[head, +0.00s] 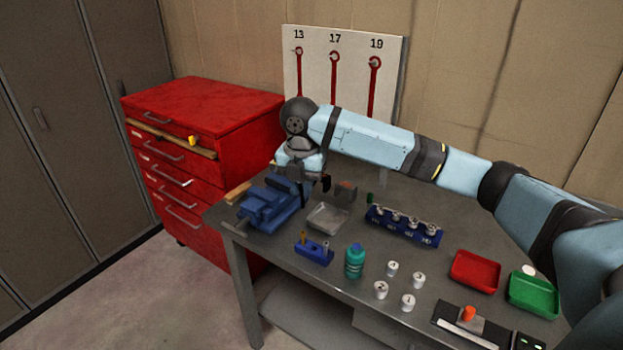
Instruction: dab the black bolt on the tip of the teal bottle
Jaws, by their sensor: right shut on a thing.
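The teal bottle (354,262) stands upright near the front edge of the table, with a blue tip on top. My right gripper (313,183) is above the back of the table, beside the blue vise and well apart from the bottle, up and to its left. It is shut on a small dark piece (326,183) that looks like the black bolt; it is too small and too close to the dark fingers to make out its shape. My left gripper is not in view.
Near the gripper are a blue vise (266,208) and a grey tray (328,217). Red (474,272) and green (533,294) trays lie right.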

